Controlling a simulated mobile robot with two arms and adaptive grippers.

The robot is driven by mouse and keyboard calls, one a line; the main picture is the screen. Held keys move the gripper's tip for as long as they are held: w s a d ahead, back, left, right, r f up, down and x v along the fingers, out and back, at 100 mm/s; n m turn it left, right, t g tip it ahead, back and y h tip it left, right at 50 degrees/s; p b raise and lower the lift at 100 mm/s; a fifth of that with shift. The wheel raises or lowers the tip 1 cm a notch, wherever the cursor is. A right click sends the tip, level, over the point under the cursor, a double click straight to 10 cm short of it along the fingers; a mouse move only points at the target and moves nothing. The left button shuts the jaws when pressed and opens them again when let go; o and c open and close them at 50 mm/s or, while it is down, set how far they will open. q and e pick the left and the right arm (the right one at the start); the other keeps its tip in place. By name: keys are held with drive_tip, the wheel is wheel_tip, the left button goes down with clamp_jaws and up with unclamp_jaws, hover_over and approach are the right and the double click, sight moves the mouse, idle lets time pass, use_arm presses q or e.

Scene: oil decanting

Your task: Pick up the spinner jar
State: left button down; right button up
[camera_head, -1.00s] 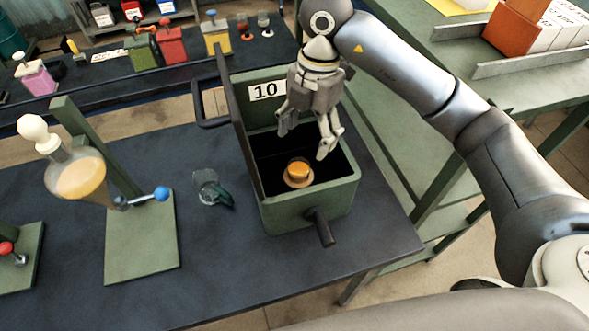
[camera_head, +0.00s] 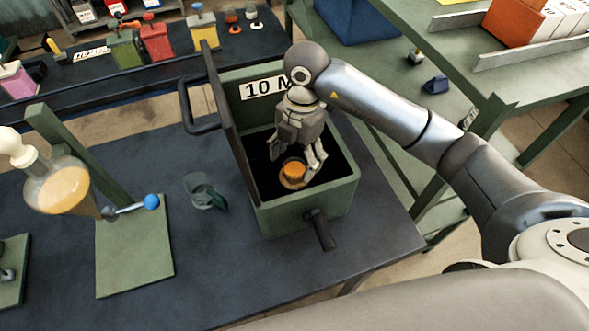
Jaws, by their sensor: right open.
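The spinner jar, a small jar with orange contents (camera_head: 293,170), stands inside the open green box marked 10 (camera_head: 288,220). It sits on a tan round base. My right gripper (camera_head: 292,163) reaches down into the box from above, fingers pointing down. Its fingers are open and close to the jar, with one finger at the jar's right side. The gripper partly covers the jar's far side, and I cannot tell whether the fingers touch it. My left gripper is not in view.
The box's raised lid (camera_head: 228,125) with a handle stands at its left, and a dark lever (camera_head: 320,229) sticks out in front. A glass cup (camera_head: 204,191) and a stand with a flask of amber liquid (camera_head: 62,188) are to the left on the dark table.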

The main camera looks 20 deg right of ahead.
sight(295, 168)
drive_tip(key=shift+s+a+f+p, duration=0.1)
drive_tip(key=shift+s+f+p, duration=0.1)
drive_tip(key=shift+f, duration=0.35)
drive_tip(key=shift+s+f+p, duration=0.1)
drive_tip(key=shift+f+p, duration=0.05)
drive_tip(key=shift+f, duration=0.85)
drive_tip(key=c, duration=1.2)
